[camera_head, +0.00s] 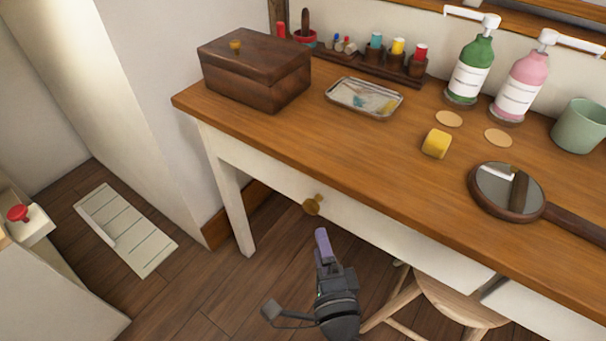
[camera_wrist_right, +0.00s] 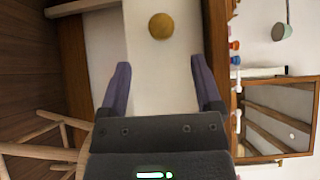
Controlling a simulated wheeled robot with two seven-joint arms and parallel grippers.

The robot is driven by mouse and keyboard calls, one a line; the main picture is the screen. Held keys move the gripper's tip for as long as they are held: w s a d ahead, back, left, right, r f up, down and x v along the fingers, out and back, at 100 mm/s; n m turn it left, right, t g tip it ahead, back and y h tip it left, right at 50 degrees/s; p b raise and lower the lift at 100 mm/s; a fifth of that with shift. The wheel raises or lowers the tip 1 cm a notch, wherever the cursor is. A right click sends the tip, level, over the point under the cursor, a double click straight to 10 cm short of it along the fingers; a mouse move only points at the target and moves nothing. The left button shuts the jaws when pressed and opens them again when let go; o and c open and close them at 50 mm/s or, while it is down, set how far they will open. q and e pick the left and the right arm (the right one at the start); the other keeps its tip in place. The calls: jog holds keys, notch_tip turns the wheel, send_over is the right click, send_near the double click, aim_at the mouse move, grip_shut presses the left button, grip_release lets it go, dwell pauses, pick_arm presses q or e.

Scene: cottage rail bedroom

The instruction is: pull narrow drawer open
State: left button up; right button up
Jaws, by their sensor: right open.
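The narrow drawer (camera_head: 350,222) is a pale front panel under the wooden desktop, and it looks shut. Its round brass knob (camera_head: 313,204) sticks out from the front. My right gripper (camera_head: 322,240) is below and in front of the knob, apart from it. In the right wrist view the open, empty fingers (camera_wrist_right: 160,85) stand on either side of the drawer front, with the knob (camera_wrist_right: 160,26) ahead, beyond the fingertips. In the head view one purple finger shows clearly. My left gripper is not in view.
On the desktop (camera_head: 300,140) stand a wooden box (camera_head: 255,70), a metal tray (camera_head: 365,98), a yellow block (camera_head: 436,143), a hand mirror (camera_head: 506,190), two pump bottles and a green cup (camera_head: 580,125). A wooden stool (camera_head: 455,298) stands below, right of my gripper.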

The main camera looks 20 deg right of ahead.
aim_at(312, 212)
jog(key=w, duration=0.2)
jog(key=w+b, duration=0.1)
jog(key=w, duration=0.2)
jog(key=w+d+b, duration=0.1)
jog(key=w, duration=0.2)
jog(key=shift+w, duration=0.6)
jog(key=c, duration=0.5)
grip_shut()
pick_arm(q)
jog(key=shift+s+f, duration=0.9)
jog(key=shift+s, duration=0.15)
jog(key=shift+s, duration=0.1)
